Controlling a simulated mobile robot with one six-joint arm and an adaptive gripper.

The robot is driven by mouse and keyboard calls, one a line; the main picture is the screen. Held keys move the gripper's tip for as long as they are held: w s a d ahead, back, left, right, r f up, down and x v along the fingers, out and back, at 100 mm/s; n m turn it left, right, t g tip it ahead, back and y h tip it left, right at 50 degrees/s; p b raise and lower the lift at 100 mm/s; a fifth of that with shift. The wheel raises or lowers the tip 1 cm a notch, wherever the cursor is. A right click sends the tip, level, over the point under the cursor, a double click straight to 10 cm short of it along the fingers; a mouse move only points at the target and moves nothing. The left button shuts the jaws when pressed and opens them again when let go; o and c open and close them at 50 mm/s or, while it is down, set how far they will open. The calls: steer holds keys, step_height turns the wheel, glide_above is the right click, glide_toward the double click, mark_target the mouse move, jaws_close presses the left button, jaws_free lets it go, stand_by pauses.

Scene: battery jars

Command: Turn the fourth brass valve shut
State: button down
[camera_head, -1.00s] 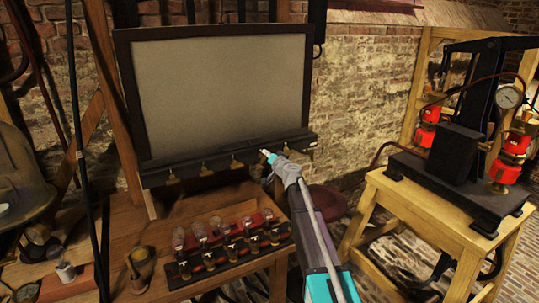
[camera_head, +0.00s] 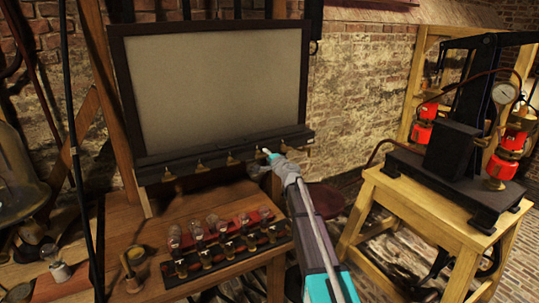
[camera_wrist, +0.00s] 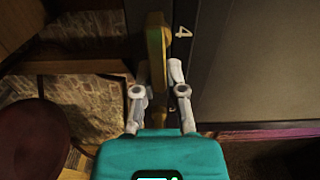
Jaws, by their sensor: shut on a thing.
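A row of brass valves hangs under the dark rail (camera_head: 220,155) below the large grey panel. The fourth brass valve (camera_head: 261,154) is at the right part of the row, partly hidden by my gripper (camera_head: 269,158). In the wrist view its long brass handle (camera_wrist: 156,45) stands between the two grey fingers of my gripper (camera_wrist: 157,82), beside a label reading "4" (camera_wrist: 183,32). The fingers are closed on the handle, which runs up the picture away from my palm.
Several glass jars and brass fittings stand in a rack (camera_head: 228,245) on the wooden bench below the rail. A yellow stand (camera_head: 425,215) with a black press is at the right. A dark red round stool (camera_head: 325,198) stands between them.

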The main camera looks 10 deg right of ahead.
steer(key=shift+w+m, duration=0.1)
steer(key=shift+m, duration=0.3)
steer(key=c, duration=0.7)
jaws_free()
steer(key=shift+f, duration=0.15)
steer(key=shift+s+d, duration=0.1)
steer(key=shift+s, duration=0.25)
steer(key=v, duration=1.1)
steer(key=shift+s, duration=0.15)
